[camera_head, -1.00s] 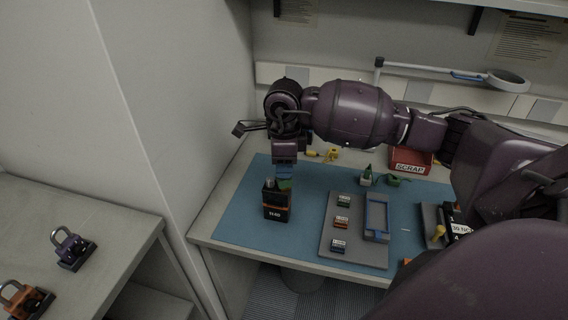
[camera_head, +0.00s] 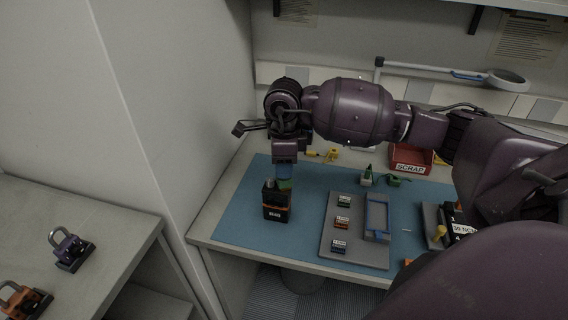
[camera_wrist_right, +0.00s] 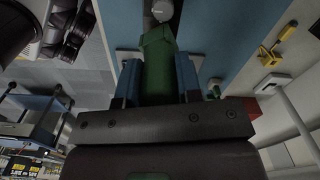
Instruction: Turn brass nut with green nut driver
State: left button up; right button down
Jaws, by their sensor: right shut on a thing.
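My right gripper (camera_head: 284,179) points down over the black and orange radio (camera_head: 276,205), which stands upright at the left of the blue mat. Its blue fingers (camera_wrist_right: 158,82) are shut on the green nut driver (camera_wrist_right: 158,65), whose green handle also shows in the head view (camera_head: 285,185). The driver's far end points at the top of the radio, by a pale round knob (camera_wrist_right: 162,10). The brass nut is not discernible, and I cannot tell whether the driver touches it. My left gripper is not in view.
The blue mat (camera_head: 240,223) carries a grey tray (camera_head: 325,251) with small labelled parts, right of the radio. A red SCRAP bin (camera_head: 412,159), a green-topped item (camera_head: 367,176) and a yellow item (camera_head: 332,155) stand behind. Padlocks (camera_head: 73,249) sit on the left bench.

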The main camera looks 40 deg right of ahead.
jog(key=shift+f+b, duration=0.5)
jog(key=shift+f, duration=0.2)
dwell(0.8)
jog(key=shift+m, duration=0.5)
jog(key=shift+r+m+p, duration=0.1)
jog(key=shift+m+p, duration=0.4)
jog(key=shift+m, duration=0.7)
jog(key=shift+m+p, duration=0.65)
jog(key=shift+m, duration=1.35)
jog(key=shift+m+p, duration=0.7)
jog(key=shift+m, duration=1.3)
jog(key=shift+m+p, duration=0.55)
jog(key=shift+m, duration=1.05)
jog(key=shift+r, duration=0.1)
jog(key=shift+r+p, duration=1.25)
jog(key=shift+r, duration=0.65)
